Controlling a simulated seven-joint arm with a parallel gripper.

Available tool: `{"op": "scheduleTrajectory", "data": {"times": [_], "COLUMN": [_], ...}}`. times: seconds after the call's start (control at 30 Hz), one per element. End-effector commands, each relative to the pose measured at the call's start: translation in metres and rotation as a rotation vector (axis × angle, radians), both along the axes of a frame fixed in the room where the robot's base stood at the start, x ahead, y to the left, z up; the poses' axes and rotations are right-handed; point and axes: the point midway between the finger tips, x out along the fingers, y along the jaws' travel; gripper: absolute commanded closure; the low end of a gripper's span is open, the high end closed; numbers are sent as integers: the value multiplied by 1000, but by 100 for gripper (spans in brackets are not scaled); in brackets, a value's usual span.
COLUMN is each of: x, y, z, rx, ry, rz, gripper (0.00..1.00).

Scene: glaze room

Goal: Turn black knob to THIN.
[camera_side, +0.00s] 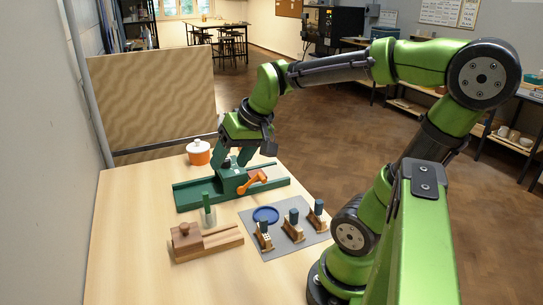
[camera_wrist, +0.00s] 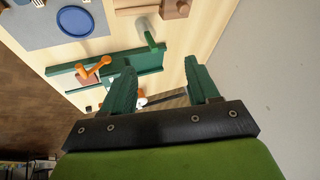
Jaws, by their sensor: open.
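My gripper (camera_side: 234,160) hangs over the far side of a green rail device (camera_side: 196,196) on the table. Its two green fingers are spread apart, with nothing held between them in the wrist view (camera_wrist: 159,66). The device has an orange crank handle (camera_side: 254,183), which also shows left of the fingers in the wrist view (camera_wrist: 94,68). I cannot clearly make out a black knob or a THIN mark in either view. The fingers and hand cover part of the device.
An orange pot (camera_side: 198,157) with a white lid stands behind the device. A grey mat (camera_side: 272,248) holds a blue disc (camera_side: 266,214) and several wooden pieces. The table's left front is clear.

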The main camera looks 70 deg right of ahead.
Motion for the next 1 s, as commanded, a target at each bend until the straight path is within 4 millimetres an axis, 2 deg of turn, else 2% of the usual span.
{"op": "scheduleTrajectory", "data": {"times": [0.03,0.2,0.3,0.4,0.47,0.57,0.7,0.87,1.0], "x": [14,46,57,65,71,77,77,83,93], "y": [-29,-120,-172,-206,-213,-213,-211,-210,-210], "z": [0,-1,-3,-1,5,17,15,0,-26], "rx": [-13,-67,-99,-143,-177,-234,-256,-257,-255], "ry": [36,114,133,130,120,104,106,108,108], "rz": [-25,37,129,258,339,452,522,531,529], "gripper": [40,40,40,40,40,40,40,40,40]}}
